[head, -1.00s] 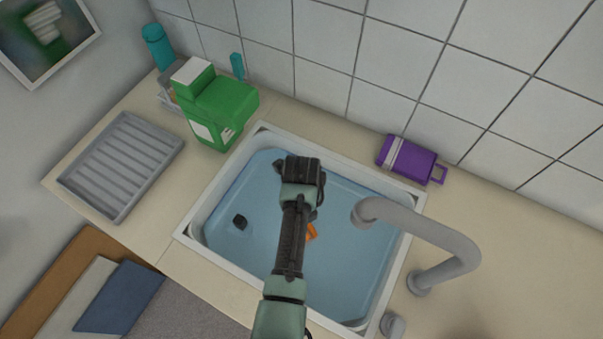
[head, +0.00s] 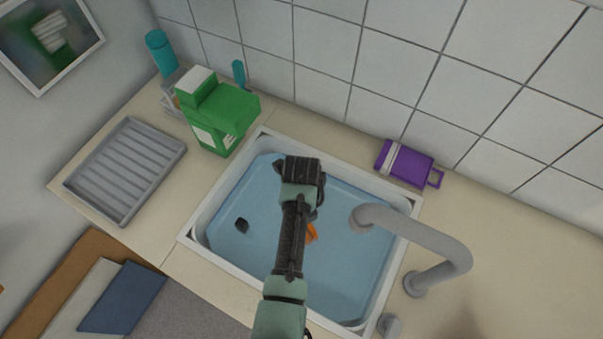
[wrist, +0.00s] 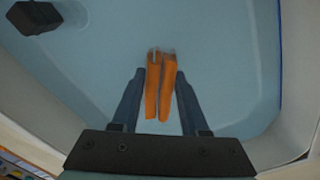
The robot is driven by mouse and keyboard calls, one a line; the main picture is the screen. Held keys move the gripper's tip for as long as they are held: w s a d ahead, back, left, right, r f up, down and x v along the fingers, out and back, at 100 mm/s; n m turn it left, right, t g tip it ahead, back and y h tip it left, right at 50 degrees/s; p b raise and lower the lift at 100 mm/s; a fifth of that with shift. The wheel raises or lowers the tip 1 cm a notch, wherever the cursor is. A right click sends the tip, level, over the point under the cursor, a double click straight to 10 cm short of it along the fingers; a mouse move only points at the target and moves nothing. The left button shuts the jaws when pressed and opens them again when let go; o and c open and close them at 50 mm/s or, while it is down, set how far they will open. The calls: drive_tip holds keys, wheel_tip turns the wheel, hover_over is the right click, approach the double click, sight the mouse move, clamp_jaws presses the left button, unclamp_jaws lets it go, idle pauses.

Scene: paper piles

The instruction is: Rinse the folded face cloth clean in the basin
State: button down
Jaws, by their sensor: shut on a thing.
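The folded face cloth appears as an orange folded strip (wrist: 161,85) between the two dark blue fingers of my gripper (wrist: 160,74) in the wrist view. My gripper is shut on it, with the two orange layers side by side. In the head view only a small orange part (head: 312,232) shows beside my arm; the rest is hidden. The basin (head: 205,220) has a white rim and a blue inside. The cloth is over or in the basin; I cannot tell whether it touches the blue surface. A grey tap (head: 425,235) arches over the basin's right side.
A small dark block (head: 241,225) is in the basin's left part. A grey ribbed tray (head: 125,170) lies on the counter at left. A green container (head: 222,115) stands behind the basin's left corner. A purple bottle (head: 408,165) lies by the tiled wall. The right counter is mostly clear.

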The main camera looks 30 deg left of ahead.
wheel_tip(320, 180, up, 12)
drive_tip(key=p, duration=1.1)
drive_tip(key=shift+p, duration=0.35)
drive_tip(key=shift+r, duration=0.1)
idle(0.8)
